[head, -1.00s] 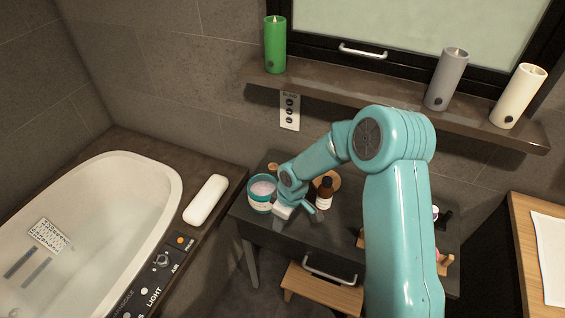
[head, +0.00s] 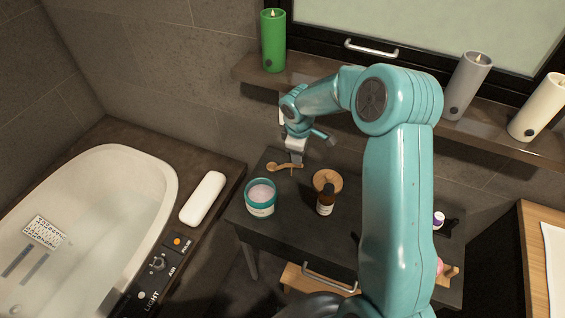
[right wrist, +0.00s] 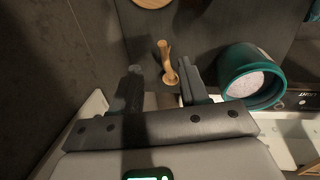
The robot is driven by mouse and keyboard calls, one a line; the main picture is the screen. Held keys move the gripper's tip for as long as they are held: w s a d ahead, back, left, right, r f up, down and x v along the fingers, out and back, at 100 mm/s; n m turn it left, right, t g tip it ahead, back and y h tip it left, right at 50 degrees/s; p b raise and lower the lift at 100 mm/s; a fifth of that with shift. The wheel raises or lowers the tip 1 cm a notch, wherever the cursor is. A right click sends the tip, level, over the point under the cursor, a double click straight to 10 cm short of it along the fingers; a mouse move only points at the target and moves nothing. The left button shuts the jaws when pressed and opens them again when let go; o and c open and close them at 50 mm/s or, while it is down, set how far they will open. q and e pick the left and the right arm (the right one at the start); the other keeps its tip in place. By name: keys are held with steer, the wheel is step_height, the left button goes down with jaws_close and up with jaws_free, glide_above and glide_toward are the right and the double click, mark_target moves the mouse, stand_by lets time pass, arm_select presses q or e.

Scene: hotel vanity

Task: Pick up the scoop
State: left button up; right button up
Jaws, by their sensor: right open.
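The small wooden scoop (head: 283,166) lies on the dark table near its back left edge. In the right wrist view the scoop (right wrist: 168,66) shows between and just beyond the fingers, its bowl end near the right-hand finger. My right gripper (head: 296,157) is open over the scoop's right part, fingers pointing down; it also shows in the right wrist view (right wrist: 161,82). I cannot tell whether a finger touches the scoop. My left gripper is not in view.
A teal jar of pale granules (head: 260,196) stands in front of the scoop. The shelf (head: 330,89) with candles overhangs behind. The bathtub (head: 80,230) is left.

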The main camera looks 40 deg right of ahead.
mark_target(285, 166)
steer(key=f, duration=0.4)
steer(key=shift+w+d+f, duration=0.15)
steer(key=shift+d+f, duration=0.05)
steer(key=shift+f+p, duration=0.5)
steer(key=shift+f, duration=0.15)
steer(key=f, duration=0.3)
steer(key=f+p, duration=0.1)
steer(key=shift+w+d+f, duration=0.15)
steer(key=shift+d+f, duration=0.05)
steer(key=shift+d, duration=0.2)
steer(key=shift+r, duration=0.1)
steer(key=c, duration=0.3)
jaws_close()
